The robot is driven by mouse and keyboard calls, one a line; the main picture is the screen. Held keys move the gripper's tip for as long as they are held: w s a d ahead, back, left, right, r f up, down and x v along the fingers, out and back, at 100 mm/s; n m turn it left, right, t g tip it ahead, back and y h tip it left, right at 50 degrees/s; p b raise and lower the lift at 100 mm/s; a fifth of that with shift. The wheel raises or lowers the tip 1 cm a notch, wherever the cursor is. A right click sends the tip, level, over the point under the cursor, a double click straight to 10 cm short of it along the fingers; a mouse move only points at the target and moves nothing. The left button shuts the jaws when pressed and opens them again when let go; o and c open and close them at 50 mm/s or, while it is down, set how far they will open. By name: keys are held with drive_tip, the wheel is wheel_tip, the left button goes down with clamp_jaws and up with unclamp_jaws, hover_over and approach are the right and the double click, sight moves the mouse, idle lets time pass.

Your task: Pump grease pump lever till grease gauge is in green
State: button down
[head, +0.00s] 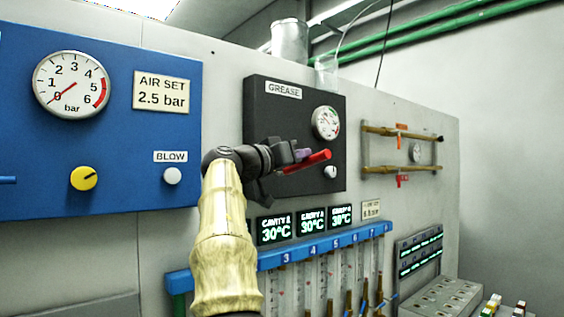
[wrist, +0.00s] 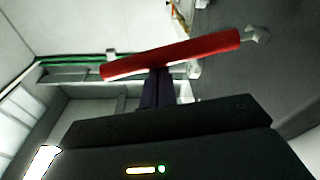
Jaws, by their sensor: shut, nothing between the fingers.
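The black grease panel (head: 262,110) labelled GREASE is on the grey wall in the head view. Its round white gauge (head: 326,123) has coloured marks at the rim, but the needle reading is too small to tell. The red lever (head: 312,161) sticks out below the gauge, tilted up to the right. My gripper (head: 302,154) is shut and empty, its purple fingers right at the lever. In the wrist view the red lever (wrist: 190,54) crosses just beyond the shut fingertips (wrist: 156,76); I cannot tell whether they touch.
A white knob (head: 330,172) is just below the lever. The blue air panel (head: 120,130) is to the left, brass pipes (head: 400,168) to the right. Lit displays (head: 311,222) and the blue flow-tube rack (head: 300,255) lie below my gripper.

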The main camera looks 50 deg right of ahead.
drive_tip(key=shift+s+f+m+b, duration=0.2)
drive_tip(key=shift+f+m+b, duration=0.4)
drive_tip(key=shift+m+b, duration=0.05)
drive_tip(key=shift+s+f+m+b, duration=0.15)
drive_tip(key=shift+f+m+b, duration=0.4)
drive_tip(key=shift+m+b, duration=0.1)
drive_tip(key=shift+f, duration=0.15)
